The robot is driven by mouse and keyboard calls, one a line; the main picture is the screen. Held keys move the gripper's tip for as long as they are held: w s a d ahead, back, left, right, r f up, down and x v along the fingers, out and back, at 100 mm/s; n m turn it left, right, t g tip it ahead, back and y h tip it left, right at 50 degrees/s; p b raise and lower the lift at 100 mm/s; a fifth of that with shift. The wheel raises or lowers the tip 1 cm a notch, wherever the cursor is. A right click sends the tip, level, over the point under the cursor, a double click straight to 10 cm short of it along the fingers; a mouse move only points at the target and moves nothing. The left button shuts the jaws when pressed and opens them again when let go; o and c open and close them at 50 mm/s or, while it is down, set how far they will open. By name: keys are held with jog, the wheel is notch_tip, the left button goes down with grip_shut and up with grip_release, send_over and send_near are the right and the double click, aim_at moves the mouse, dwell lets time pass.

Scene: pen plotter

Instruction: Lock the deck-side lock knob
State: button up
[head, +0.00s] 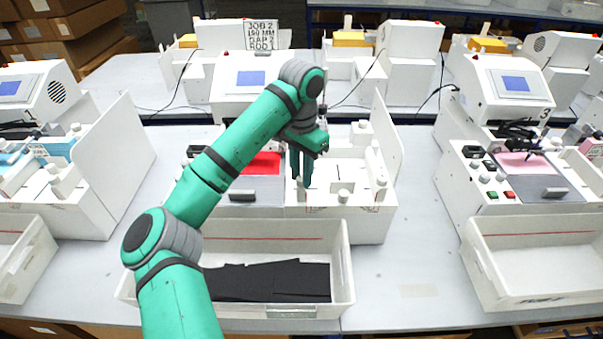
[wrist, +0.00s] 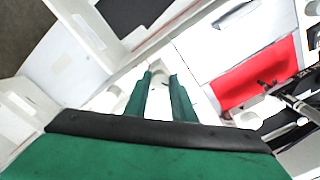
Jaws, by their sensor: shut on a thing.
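My gripper (head: 301,182) points down at the left side of the white deck (head: 325,205) of the middle pen plotter. In the wrist view my two green fingers (wrist: 160,76) stand a small gap apart, closed on a small white knob (wrist: 158,69). It appears to be the deck-side lock knob. The fingers hide most of it, and I cannot tell how far it is turned. In the head view the knob is hidden behind the fingers.
A red sheet (head: 264,163) lies on the plotter bed left of my gripper; it also shows in the wrist view (wrist: 262,75). A white side panel (head: 388,135) rises at the right. A white tray (head: 342,262) with black sheets (head: 270,282) stands in front. Similar plotters flank this one.

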aim_at(301, 178)
jog(key=m, duration=0.6)
jog(key=shift+a+r, duration=0.1)
grip_shut()
jog(key=shift+w+m, duration=0.1)
jog(key=shift+m, duration=0.3)
jog(key=o, duration=1.1)
grip_release()
jog(key=shift+c, duration=0.2)
notch_tip(301, 178, up, 11)
